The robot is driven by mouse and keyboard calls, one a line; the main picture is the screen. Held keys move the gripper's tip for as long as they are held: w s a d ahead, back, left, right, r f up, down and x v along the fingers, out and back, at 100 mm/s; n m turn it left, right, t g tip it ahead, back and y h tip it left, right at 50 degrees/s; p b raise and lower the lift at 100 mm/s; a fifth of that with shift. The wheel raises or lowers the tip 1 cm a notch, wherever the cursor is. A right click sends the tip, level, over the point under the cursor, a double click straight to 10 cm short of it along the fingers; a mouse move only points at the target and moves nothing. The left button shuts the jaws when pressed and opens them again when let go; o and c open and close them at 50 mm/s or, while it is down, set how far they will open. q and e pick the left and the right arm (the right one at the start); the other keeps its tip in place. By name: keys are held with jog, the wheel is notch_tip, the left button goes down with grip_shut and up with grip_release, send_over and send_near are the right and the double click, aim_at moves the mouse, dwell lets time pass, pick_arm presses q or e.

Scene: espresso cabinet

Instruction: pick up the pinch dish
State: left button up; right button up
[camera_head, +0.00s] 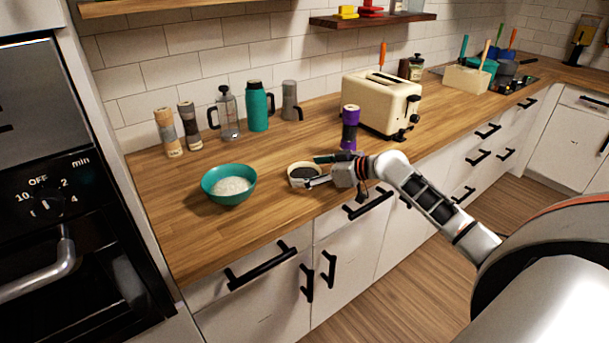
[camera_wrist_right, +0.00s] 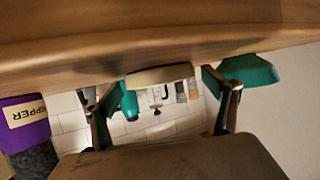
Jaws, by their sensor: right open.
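The pinch dish (camera_head: 291,176) is a small cream round dish with dark contents. It stands upright on the wooden counter, right of the teal bowl. My right gripper (camera_head: 316,171) is open and low over the counter, reaching in from the right, with its fingers around the dish's near-right side. In the wrist view, which is upside down, the dish (camera_wrist_right: 160,75) shows between the two spread fingers (camera_wrist_right: 155,92), with a gap to each side. Part of the dish is hidden by the fingers in the head view. My left gripper is not in view.
A teal bowl (camera_head: 215,187) of white contents stands left of the dish. A purple-topped pepper grinder (camera_head: 350,127) stands just behind my right gripper, with a cream toaster (camera_head: 376,101) beyond. A French press (camera_head: 228,115) and teal flask (camera_head: 257,108) stand by the wall. The front-left counter is clear.

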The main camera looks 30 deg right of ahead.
jog(key=c, duration=1.4)
jog(key=shift+o, duration=0.2)
jog(key=shift+r, duration=0.1)
